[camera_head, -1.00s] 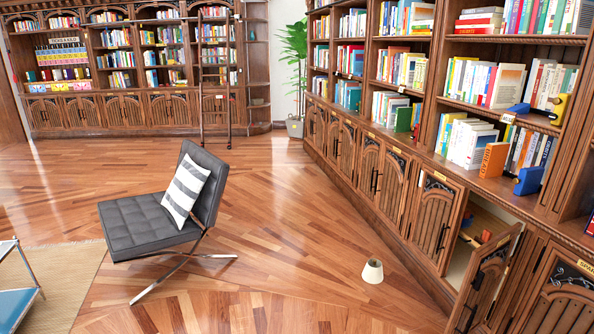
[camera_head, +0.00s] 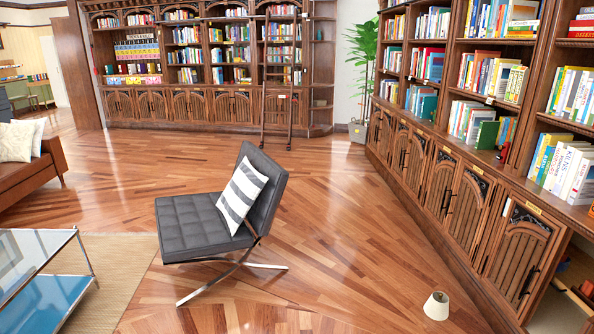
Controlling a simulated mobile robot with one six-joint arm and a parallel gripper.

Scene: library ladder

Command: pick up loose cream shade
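The loose cream shade (camera_head: 436,306) is a small cone-shaped lampshade on the wooden floor, near the bottom right of the head view. It rests apart from the black chair and from the foot of the right bookcase. Its narrower end with a dark opening faces up, and it looks slightly tilted. My gripper is not in view.
A black chair (camera_head: 213,220) with a striped cushion (camera_head: 241,196) stands left of the shade. A glass table (camera_head: 25,250) is at the left on a beige rug (camera_head: 120,262). Bookcase cabinets (camera_head: 518,250) line the right, with an open compartment at bottom right. Floor between is clear.

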